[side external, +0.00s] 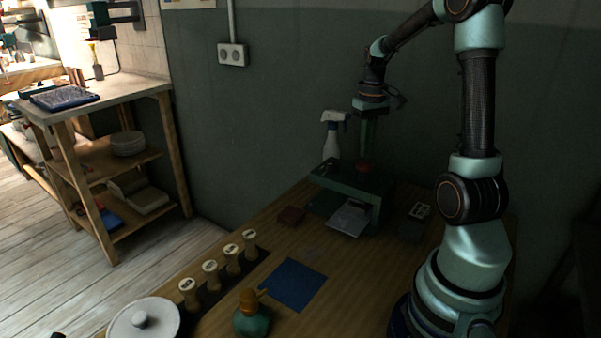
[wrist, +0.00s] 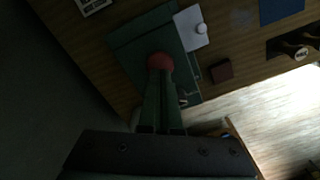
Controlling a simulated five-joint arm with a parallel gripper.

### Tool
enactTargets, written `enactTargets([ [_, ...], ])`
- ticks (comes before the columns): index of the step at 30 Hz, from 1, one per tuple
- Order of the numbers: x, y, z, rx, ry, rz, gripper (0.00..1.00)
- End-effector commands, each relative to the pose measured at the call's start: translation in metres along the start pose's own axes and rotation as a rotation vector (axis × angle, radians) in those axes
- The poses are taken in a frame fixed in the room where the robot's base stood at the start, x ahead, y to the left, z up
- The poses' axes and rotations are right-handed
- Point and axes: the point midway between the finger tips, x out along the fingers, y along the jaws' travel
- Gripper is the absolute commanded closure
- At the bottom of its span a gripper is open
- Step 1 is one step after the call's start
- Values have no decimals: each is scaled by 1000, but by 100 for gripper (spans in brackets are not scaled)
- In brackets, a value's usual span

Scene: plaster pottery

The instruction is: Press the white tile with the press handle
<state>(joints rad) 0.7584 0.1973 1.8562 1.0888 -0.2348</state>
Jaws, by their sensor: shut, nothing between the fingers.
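The press (side external: 370,190) is a dark green metal frame near the wall, and it also shows in the wrist view (wrist: 127,45). A red knob (side external: 365,168), apparently the press handle, is on top; it also shows in the wrist view (wrist: 160,62). My gripper (side external: 366,158) points straight down, shut and empty, with its tips at the knob; I cannot tell whether they touch. A pale flat piece, apparently the white tile (side external: 347,221), lies at the press's front edge, partly under its frame.
A spray bottle (side external: 331,145) stands behind the press. A dark red block (side external: 291,216) lies left of it and a dark box (side external: 412,224) right.

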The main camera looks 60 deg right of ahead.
Motion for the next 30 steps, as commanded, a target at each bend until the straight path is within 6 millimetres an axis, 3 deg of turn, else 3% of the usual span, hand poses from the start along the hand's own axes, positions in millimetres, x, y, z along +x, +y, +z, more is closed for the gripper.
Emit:
enactTargets([
  [15,-33,0,0,0,3,1,100],
  [30,-40,-8,1,-14,13,3,100],
])
